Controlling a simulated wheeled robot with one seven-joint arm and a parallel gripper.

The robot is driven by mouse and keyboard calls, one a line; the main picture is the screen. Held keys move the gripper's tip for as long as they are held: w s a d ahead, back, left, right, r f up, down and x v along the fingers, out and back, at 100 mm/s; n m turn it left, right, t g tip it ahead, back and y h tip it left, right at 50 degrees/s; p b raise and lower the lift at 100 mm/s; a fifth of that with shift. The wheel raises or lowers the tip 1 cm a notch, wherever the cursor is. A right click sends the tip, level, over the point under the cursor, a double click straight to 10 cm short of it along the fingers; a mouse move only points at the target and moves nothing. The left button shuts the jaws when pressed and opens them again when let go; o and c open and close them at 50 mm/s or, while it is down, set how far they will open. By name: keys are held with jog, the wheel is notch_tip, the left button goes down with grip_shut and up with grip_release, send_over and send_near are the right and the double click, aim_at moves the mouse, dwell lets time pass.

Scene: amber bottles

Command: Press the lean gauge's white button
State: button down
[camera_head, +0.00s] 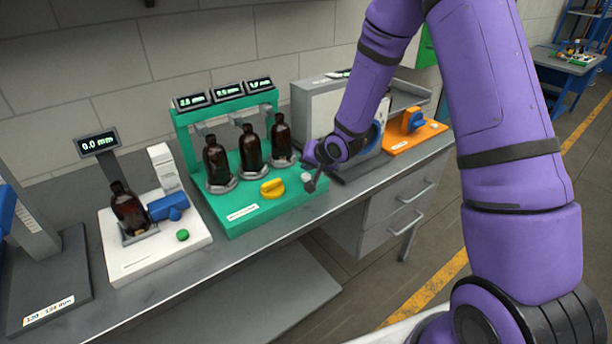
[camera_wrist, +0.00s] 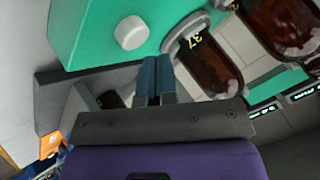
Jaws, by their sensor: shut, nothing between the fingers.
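The green gauge (camera_head: 240,222) stands on the bench and holds three amber bottles in round seats, the middle bottle (camera_head: 250,148) among them. Its white button (camera_head: 306,178) is on the right end of its base, beside a yellow knob (camera_head: 272,188). My gripper (camera_head: 313,186) is shut and empty, close by the button. The fingertips show in the wrist view (camera_wrist: 156,60), apart from the button there. Their height over the base is hard to judge.
A white station (camera_head: 150,258) with a tilted bottle, a blue clamp and a green button (camera_head: 183,235) stands left. A grey box (camera_head: 313,110) and an orange fixture (camera_head: 420,136) stand right. Small displays (camera_head: 227,91) top the green frame. The bench's front strip is clear.

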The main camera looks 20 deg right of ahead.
aim_at(308, 175)
jog(key=shift+f, duration=0.2)
dwell(0.5)
jog(key=shift+f, duration=0.25)
jog(key=shift+f, duration=0.4)
dwell(0.8)
jog(key=shift+r, duration=0.85)
jog(key=shift+r, duration=2.5)
